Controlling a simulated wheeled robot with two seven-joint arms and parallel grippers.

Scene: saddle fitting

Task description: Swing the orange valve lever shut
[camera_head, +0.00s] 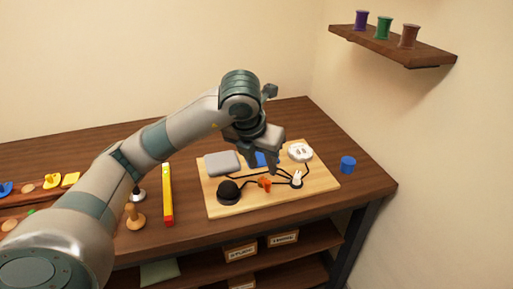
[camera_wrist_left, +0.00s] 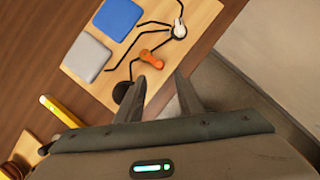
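The small orange valve lever (camera_head: 264,184) sits on the light wooden board (camera_head: 222,208), among black lines, near the black dome (camera_head: 229,188). In the left wrist view the lever (camera_wrist_left: 151,57) shows as a bright orange piece just beyond the fingertips. My left gripper (camera_head: 264,152) hangs over the back part of the board, above and behind the lever in the picture. In the left wrist view its two fingers (camera_wrist_left: 160,80) are apart with nothing between them. I see no contact with the lever. My right gripper is not in view.
A grey box (camera_head: 222,162), a blue block (camera_wrist_left: 117,18), a white round piece (camera_head: 300,152) and a white rabbit-like piece (camera_head: 297,180) are on the board. A blue cylinder (camera_head: 348,163) stands right of it. A yellow-red bar (camera_head: 167,194) lies left of it.

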